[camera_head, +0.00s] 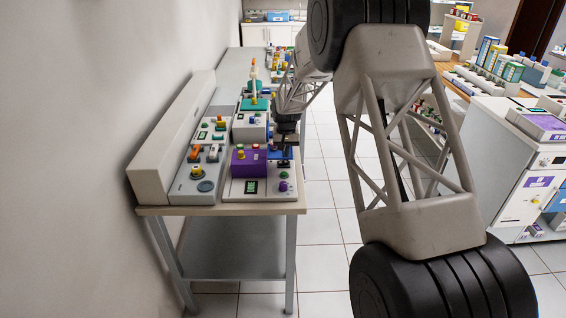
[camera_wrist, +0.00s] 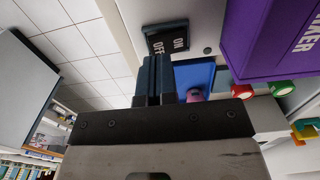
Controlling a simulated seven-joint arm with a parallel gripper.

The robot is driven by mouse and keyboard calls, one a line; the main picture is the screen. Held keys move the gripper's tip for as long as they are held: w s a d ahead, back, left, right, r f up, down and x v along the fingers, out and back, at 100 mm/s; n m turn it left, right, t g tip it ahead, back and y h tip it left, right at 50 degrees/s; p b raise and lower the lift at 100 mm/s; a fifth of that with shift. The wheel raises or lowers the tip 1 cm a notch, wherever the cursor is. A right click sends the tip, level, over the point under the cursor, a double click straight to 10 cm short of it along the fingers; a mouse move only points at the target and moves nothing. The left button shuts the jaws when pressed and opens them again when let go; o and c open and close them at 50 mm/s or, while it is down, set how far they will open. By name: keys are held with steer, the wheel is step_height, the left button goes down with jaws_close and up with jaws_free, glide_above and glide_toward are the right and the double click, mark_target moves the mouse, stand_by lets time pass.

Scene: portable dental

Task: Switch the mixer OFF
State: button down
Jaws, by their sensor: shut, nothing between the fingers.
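The mixer is a purple box (camera_head: 247,164) on the near part of the bench in the head view. In the wrist view its purple side (camera_wrist: 275,40) fills the upper right, with lettering ending in "XER". A black rocker switch (camera_wrist: 167,38) marked ON and OFF sits on the pale surface beside it. I cannot tell which side is pressed. My gripper (camera_wrist: 155,62) is shut and empty, its fingertips close to the OFF end of the switch. I cannot tell whether they touch. In the head view my gripper (camera_head: 284,143) is small and dark, right of the mixer.
A red button (camera_wrist: 242,91) and a green button (camera_wrist: 281,88) sit near the mixer. A blue block (camera_wrist: 195,75) lies behind the fingers. Other devices with levers and knobs crowd the bench (camera_head: 180,211) farther back. The tiled floor (camera_head: 318,222) right of it is clear.

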mark_target(286, 162)
steer(key=shift+f, duration=1.45)
stand_by(1.2)
steer(key=shift+r, duration=3.55)
